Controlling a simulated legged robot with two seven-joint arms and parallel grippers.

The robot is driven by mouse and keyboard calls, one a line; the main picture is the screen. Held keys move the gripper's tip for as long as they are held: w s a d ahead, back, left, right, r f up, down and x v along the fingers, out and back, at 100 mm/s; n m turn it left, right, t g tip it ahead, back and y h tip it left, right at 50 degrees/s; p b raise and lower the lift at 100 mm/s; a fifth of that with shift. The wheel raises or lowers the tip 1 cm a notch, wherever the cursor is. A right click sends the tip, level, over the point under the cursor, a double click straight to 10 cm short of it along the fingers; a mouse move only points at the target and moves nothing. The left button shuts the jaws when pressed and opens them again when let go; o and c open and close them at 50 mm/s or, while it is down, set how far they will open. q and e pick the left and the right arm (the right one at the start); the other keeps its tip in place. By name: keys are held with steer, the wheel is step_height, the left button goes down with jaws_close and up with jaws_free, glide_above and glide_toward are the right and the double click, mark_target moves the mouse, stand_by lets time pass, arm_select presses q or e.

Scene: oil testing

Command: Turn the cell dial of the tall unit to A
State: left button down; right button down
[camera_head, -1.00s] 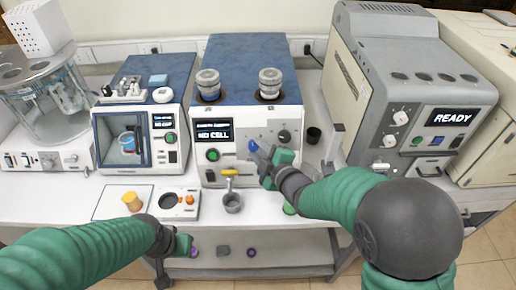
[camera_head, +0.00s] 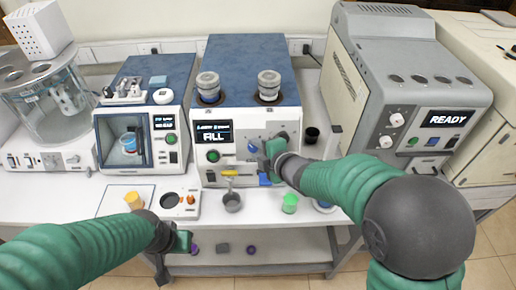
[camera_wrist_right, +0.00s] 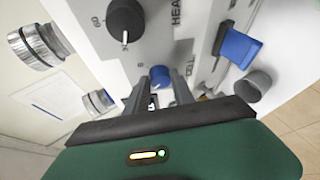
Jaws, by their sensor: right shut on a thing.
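The tall unit (camera_head: 248,80) stands in the middle of the bench with a blue top and a white front. Its screen (camera_head: 213,133) reads FILL. Its blue dial (camera_head: 253,146) sits on the grey panel, and it also shows beside the CELL label in the right wrist view (camera_wrist_right: 160,74). My right gripper (camera_head: 262,150) is at this panel, its fingers (camera_wrist_right: 158,88) shut on the blue dial. The dial's pointer and letters cannot be read. My left gripper (camera_head: 178,250) is low at the front edge, away from the unit; its jaws are unclear.
A black heat knob (camera_wrist_right: 125,17) is close to the right gripper. A big grey machine (camera_head: 400,90) stands right, a smaller tester (camera_head: 140,130) left.

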steer(key=shift+s+f, duration=0.15)
steer(key=shift+f, duration=0.1)
steer(key=c, duration=1.3)
jaws_free()
steer(key=shift+o, duration=1.1)
steer(key=shift+a+r, duration=0.1)
steer(key=shift+r, duration=0.1)
steer(key=p+v, duration=0.1)
steer(key=v, duration=1.5)
steer(key=shift+s, duration=0.25)
steer(key=shift+w+r, duration=0.1)
